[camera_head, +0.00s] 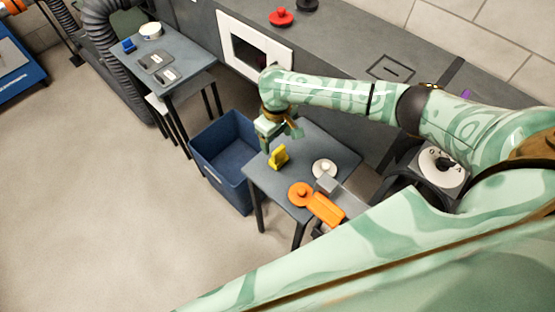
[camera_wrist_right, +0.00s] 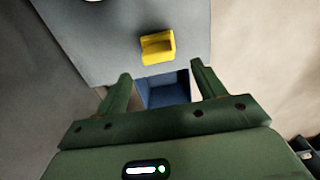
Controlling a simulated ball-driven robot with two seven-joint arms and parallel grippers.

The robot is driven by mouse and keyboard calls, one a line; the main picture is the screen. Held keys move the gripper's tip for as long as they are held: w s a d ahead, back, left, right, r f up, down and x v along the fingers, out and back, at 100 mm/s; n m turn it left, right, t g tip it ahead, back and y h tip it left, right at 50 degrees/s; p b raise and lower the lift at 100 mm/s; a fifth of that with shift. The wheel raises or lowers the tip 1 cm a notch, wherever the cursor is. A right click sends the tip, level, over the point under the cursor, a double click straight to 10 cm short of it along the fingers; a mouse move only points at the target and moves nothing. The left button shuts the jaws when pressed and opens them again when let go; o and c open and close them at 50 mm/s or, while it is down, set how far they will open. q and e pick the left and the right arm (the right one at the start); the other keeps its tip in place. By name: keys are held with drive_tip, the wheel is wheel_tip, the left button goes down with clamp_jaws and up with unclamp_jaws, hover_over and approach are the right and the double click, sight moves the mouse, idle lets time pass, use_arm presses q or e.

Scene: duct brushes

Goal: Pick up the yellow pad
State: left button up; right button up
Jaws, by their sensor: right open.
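The yellow pad (camera_head: 279,156) stands on the small grey table (camera_head: 270,184), close to its left edge. It also shows in the right wrist view (camera_wrist_right: 158,47), just beyond the fingertips and between their lines. My right gripper (camera_head: 270,148) is right beside the pad in the head view, at its upper left. In the wrist view the right gripper (camera_wrist_right: 161,78) has its two green fingers wide apart with nothing between them; the pad is apart from both. My left gripper does not show in the head view.
A blue bin (camera_head: 222,154) stands on the floor left of the table. A white round piece (camera_head: 323,168) and an orange round-ended tool (camera_head: 318,205) lie on the table right of the pad. A second grey table (camera_head: 166,58) stands further back left.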

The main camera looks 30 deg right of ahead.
sight(279, 150)
drive_tip(key=f+b, duration=0.1)
drive_tip(key=f, duration=0.2)
drive_tip(key=f+b, duration=0.2)
drive_tip(key=f, duration=0.1)
drive_tip(key=shift+s+d+f, duration=0.2)
drive_tip(key=shift+f, duration=0.05)
drive_tip(key=shift+r, duration=0.1)
drive_tip(key=shift+c, duration=0.3)
drive_tip(key=c, duration=1.3)
drive_tip(key=shift+o, duration=0.2)
drive_tip(key=shift+r, duration=0.2)
